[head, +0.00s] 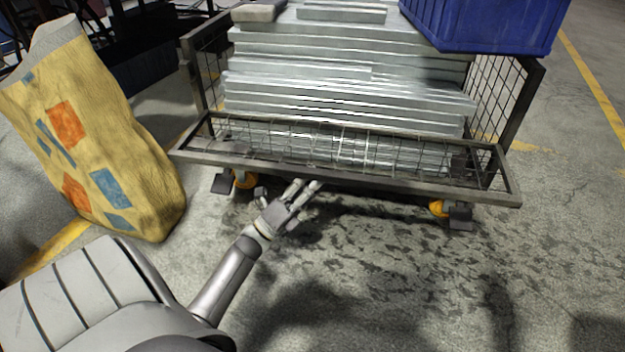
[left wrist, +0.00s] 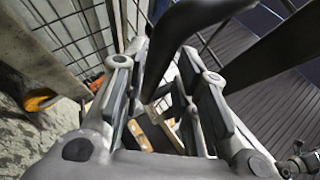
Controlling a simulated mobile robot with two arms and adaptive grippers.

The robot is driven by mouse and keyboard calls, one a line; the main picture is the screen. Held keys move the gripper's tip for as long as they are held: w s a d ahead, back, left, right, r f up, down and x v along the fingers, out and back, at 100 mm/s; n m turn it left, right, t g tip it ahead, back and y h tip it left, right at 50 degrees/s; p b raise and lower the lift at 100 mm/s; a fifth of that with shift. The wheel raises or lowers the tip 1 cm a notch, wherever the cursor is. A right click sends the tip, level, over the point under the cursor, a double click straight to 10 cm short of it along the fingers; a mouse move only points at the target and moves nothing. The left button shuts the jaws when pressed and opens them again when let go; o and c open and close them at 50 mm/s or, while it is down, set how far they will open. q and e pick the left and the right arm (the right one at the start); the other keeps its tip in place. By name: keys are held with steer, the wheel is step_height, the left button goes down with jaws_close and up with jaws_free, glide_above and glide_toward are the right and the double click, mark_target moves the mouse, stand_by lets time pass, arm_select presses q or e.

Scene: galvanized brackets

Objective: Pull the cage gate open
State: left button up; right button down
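The cage gate (head: 345,179) is the low mesh panel in a dark metal frame at the front of the cage trolley in the head view. Its wide front rail sits nearer to me than its narrower back rail, so it appears to lean outward. My left gripper (head: 308,185) is at this front rail, left of its middle, with its fingers apart. In the left wrist view a dark bar (left wrist: 187,28) crosses between the spread fingers of my left gripper (left wrist: 165,62). Whether the pads touch it is unclear. My right gripper is not in view.
Galvanized brackets (head: 340,75) are stacked inside the cage. A blue crate (head: 490,25) sits at the upper right. A yellow patterned sack (head: 95,130) stands on the left. Orange casters (head: 438,208) show under the trolley. The concrete floor (head: 400,280) in front is clear but stained.

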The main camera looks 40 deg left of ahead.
mark_target(286, 174)
arm_select(q)
steer(key=shift+r, duration=0.25)
step_height(286, 174, up, 10)
steer(key=shift+f, duration=0.1)
stand_by(0.5)
steer(key=shift+s+a+f+b, duration=0.2)
steer(key=shift+s+f+b, duration=0.15)
steer(key=shift+s+f, duration=0.25)
steer(key=shift+w+a+f+b+v, duration=0.15)
steer(key=shift+b+v, duration=0.4)
steer(key=shift+v, duration=0.95)
steer(key=shift+w+a+f+b+v, duration=0.15)
steer(key=shift+b+v, duration=0.35)
steer(key=shift+v, duration=0.95)
steer(key=shift+w+f+b+v, duration=0.15)
steer(key=shift+b+v, duration=0.4)
steer(key=shift+v, duration=0.95)
steer(key=shift+b+v, duration=0.3)
steer(key=shift+v, duration=0.7)
steer(key=shift+w+f, duration=0.15)
steer(key=shift+f, duration=0.1)
